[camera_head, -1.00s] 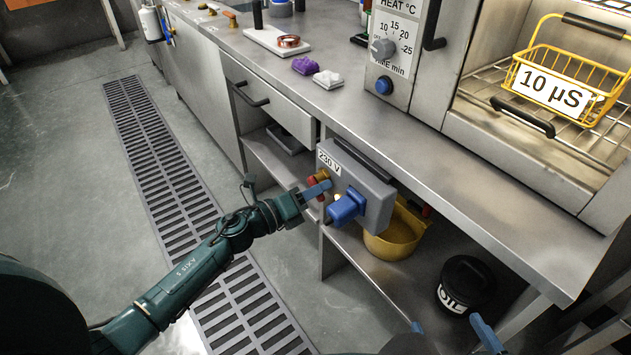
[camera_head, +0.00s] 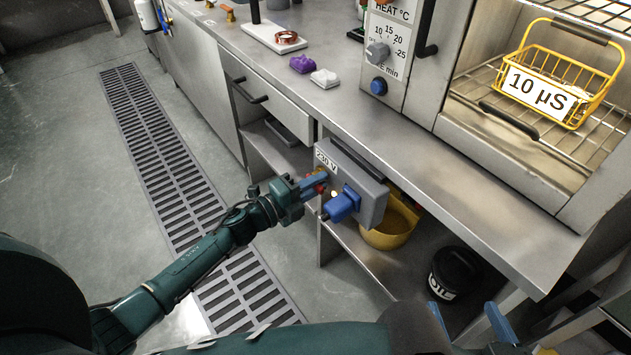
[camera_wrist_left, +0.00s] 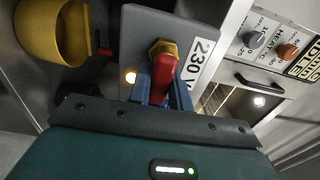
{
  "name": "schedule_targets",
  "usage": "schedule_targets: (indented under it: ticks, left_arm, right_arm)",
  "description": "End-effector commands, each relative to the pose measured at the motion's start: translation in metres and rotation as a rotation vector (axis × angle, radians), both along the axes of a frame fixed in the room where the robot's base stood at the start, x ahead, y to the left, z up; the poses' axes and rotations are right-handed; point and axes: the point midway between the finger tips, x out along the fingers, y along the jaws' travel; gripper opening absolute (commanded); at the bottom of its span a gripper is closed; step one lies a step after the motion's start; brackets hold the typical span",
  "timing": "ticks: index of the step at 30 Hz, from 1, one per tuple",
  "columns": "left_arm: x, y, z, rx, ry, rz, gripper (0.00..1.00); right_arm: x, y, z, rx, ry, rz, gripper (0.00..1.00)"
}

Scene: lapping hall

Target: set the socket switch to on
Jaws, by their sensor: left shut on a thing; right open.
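The socket is a grey box (camera_head: 372,197) labelled 230 V under the bench edge, with a blue plug (camera_head: 342,206) in its front. Its switch (camera_wrist_left: 162,75) is a red lever on a brass nut, seen close in the left wrist view. My left gripper (camera_head: 318,186) is shut on the red lever, one blue finger on each side. A small lamp (camera_wrist_left: 131,77) beside the switch glows; a bright spot shows there in the head view too. The head view mostly hides the lever behind the fingers. My right gripper (camera_head: 468,318) is open and empty at the bottom.
An oven holding a yellow wire basket (camera_head: 570,85) stands on the bench. The floor at left is clear.

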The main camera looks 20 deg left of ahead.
Motion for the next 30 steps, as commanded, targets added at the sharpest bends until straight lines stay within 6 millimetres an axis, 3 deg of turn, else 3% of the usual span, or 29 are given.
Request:
schedule_targets:
  ticks: [14, 15, 21, 30]
  left_arm:
    - [0.0003, 0.0, 0.0009, -0.015, 0.009, 0.0, 0.0]
    - [0.0003, 0.0, 0.0009, -0.015, 0.009, 0.0, 0.22]
    - [0.0002, 0.0, 0.0008, -0.013, 0.009, 0.0, 0.38]
    - [-0.0008, 0.0006, 0.0003, -0.011, 0.009, 0.0, 0.42]
  right_arm:
    - [-0.0026, -0.0001, -0.0021, 0.005, 0.013, -0.004, 0.76]
    - [-0.0026, 0.0001, -0.0024, 0.006, 0.013, -0.004, 0.76]
    - [-0.0026, 0.001, -0.0032, 0.006, 0.015, -0.001, 0.76]
    - [-0.0004, 0.0015, -0.0015, 0.0, 0.007, 0.005, 0.76]
